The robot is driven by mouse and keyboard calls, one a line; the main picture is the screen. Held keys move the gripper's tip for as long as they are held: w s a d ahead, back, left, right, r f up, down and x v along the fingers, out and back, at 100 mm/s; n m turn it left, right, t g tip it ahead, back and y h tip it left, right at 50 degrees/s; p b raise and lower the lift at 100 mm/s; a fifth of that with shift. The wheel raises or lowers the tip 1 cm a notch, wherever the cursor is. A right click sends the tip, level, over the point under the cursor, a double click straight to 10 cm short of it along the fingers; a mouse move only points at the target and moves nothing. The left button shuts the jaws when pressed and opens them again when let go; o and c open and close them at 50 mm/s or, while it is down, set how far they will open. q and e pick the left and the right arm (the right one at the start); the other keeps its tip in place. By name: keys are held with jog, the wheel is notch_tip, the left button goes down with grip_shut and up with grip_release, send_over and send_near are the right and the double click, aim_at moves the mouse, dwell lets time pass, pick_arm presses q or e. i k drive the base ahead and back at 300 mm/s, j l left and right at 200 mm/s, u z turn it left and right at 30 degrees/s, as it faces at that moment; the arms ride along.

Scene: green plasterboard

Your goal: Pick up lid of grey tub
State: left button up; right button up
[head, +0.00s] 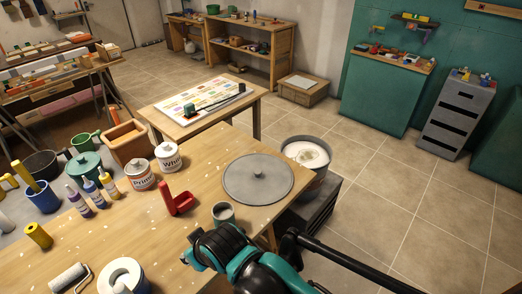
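A flat round grey lid (241,187) with a small knob in its middle lies on the wooden table near its right corner. The grey tub (321,180) stands open just beyond the table's right edge, with pale white contents showing. The lid is on the table, apart from the tub. My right arm comes in from the lower right, and its teal and black end, my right gripper (191,252), is over the front of the table, below and left of the lid. It is not touching the lid. Its fingers are hard to make out. My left gripper is not in view.
A small grey-green cup (223,214) stands between the lid and my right arm. A red holder (178,203) and white paint cans (169,157) stand left of the lid. Bottles and pots crowd the left.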

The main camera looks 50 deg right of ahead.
aim_at(252, 178)
jog(key=k+l+z, duration=0.15)
jog(key=k+z, duration=0.2)
jog(key=k, duration=0.3)
jog(key=j+z, duration=0.15)
jog(key=z, duration=0.25)
jog(key=i+j+z, duration=0.1)
jog(key=z, duration=0.35)
jog(key=j+z, duration=0.2)
jog(key=z, duration=0.2)
jog(key=j+z, duration=0.2)
jog(key=z, duration=0.2)
